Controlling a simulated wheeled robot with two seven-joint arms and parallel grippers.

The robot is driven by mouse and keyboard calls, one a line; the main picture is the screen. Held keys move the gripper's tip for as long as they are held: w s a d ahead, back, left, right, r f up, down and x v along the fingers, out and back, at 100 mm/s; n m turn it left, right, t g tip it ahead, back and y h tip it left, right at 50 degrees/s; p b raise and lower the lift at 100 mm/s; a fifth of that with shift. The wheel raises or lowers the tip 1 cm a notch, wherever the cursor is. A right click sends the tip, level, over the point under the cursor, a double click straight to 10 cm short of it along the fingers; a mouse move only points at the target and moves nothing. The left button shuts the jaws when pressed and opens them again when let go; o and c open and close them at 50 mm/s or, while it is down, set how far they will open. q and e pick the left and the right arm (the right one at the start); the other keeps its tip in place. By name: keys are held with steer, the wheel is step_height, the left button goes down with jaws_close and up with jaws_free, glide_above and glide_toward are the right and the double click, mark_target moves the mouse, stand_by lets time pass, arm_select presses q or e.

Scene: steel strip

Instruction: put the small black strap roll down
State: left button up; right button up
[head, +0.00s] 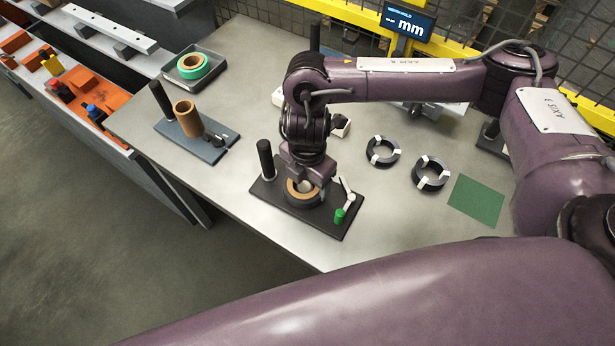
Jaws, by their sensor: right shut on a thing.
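The small black strap roll (303,203), a dark ring with a tan core, is at the middle of a black base plate (331,229). My right gripper (304,185) comes down from above and is shut on the roll. The gripper hides the roll's far side and most of the fingertips. The roll looks level; I cannot tell whether it touches the plate. My left gripper is not in view.
The plate carries a black post (265,158), a white lever (345,187) and a green knob (339,216). Two black rings with white clips (383,151) (431,174) lie right, beside a green mat (476,199). A blue-grey stand (205,152) is left. Front table is clear.

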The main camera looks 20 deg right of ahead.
steer(key=shift+f, duration=0.35)
steer(key=o, duration=1.1)
steer(key=shift+r, duration=0.15)
step_height(320, 180, up, 8)
steer(key=shift+f, duration=0.2)
steer(key=shift+s, duration=0.1)
